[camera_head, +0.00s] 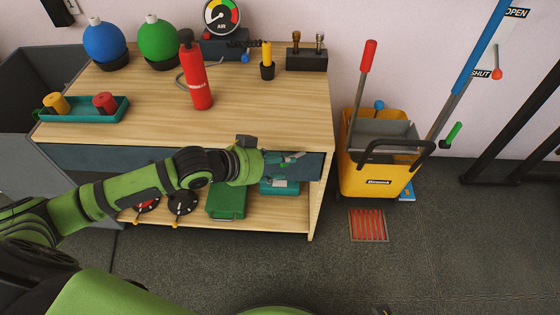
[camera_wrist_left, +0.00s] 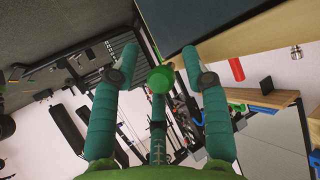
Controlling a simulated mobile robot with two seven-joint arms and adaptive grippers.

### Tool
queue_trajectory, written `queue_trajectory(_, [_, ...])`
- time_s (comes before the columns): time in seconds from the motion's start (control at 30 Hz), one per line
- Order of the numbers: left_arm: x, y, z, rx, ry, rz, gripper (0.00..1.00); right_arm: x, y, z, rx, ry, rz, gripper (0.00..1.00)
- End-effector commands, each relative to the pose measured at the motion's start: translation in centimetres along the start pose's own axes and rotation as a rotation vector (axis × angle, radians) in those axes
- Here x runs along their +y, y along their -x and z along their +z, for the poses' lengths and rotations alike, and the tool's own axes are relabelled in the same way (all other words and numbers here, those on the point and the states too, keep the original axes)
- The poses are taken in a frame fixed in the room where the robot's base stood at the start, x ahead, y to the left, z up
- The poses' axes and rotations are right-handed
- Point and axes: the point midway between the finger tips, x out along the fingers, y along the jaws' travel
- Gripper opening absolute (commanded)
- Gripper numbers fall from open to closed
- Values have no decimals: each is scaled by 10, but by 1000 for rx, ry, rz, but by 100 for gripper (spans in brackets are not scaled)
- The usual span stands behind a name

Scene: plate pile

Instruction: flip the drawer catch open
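The workbench's dark blue drawer front (camera_head: 85,157) runs under the wooden top in the head view. My left arm reaches across it. My left gripper (camera_head: 290,160) is in front of the drawer's right part. A dark panel (camera_wrist_left: 205,18) with a wooden edge is just beyond the fingertips. The catch cannot be made out clearly. My right gripper is not in view.
A red extinguisher (camera_head: 196,75), a teal tray (camera_head: 82,115) and blue and green flasks stand on the bench top. A green case (camera_head: 226,199) is on the lower shelf. A yellow mop bucket (camera_head: 375,178) stands right of the bench.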

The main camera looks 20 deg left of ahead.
Motion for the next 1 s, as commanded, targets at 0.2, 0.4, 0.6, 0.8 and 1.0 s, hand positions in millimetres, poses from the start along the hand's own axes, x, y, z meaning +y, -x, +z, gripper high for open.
queue_trajectory(0.2, [1,0,-2,4,0,2,48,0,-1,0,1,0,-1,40])
queue_trajectory(0.4, [2,1,-2,7,0,4,48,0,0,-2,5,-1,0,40])
queue_trajectory(0.6, [1,23,-1,4,-3,3,48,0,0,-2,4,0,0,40])
queue_trajectory(0.8, [2,54,0,0,-4,3,48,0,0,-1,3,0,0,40])
queue_trajectory(1.0, [1,72,-1,3,-2,2,48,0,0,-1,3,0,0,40])
